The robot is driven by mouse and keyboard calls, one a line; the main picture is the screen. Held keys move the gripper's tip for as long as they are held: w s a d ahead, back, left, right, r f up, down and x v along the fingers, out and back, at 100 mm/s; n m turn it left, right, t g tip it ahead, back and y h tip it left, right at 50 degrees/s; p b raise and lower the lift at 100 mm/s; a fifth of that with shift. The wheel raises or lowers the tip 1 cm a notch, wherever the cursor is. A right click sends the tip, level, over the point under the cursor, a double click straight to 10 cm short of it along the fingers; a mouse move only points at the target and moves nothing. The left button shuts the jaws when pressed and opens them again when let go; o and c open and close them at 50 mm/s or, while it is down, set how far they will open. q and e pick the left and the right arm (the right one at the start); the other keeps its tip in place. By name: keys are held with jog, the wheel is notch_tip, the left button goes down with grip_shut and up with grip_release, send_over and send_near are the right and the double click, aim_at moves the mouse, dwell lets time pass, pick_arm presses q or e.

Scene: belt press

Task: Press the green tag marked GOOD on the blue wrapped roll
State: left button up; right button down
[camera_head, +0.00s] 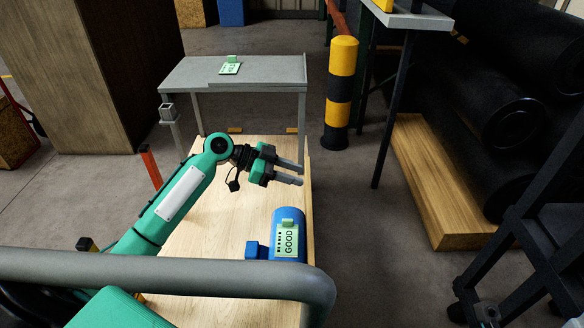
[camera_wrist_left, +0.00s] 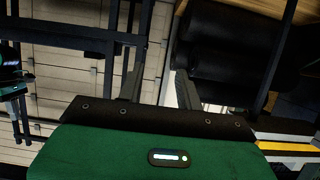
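The blue wrapped roll (camera_head: 300,215) lies on the light wooden surface near its front right. A green tag marked GOOD (camera_head: 288,241) rests on top of the roll, with a small raised green tab at its far end. I cannot tell how firmly it sticks. My left gripper (camera_head: 301,174) is above the wooden surface, beyond the roll, pointing right. Its two fingers are apart with nothing between them. The left wrist view also shows the open fingers (camera_wrist_left: 160,88), but neither roll nor tag. My right gripper is not in view.
A second green tag (camera_head: 230,68) lies on the grey side table (camera_head: 265,72) behind. A grey rail (camera_head: 180,275) crosses the front. A yellow-black post (camera_head: 341,85) stands right of the table. Large black rolls (camera_head: 475,125) lie further right.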

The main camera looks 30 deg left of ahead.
pick_arm(q)
jog(key=shift+a, duration=0.1)
jog(key=v, duration=0.6)
jog(key=shift+s+a+r, duration=0.15)
jog(key=shift+s+a, duration=0.05)
jog(key=shift+a, duration=0.1)
dwell(0.8)
jog(key=shift+w+a+r, duration=0.3)
jog(key=shift+w+a, duration=0.4)
jog(key=shift+w+a+r, duration=0.25)
jog(key=shift+w+a, duration=0.45)
jog(key=shift+w, duration=0.05)
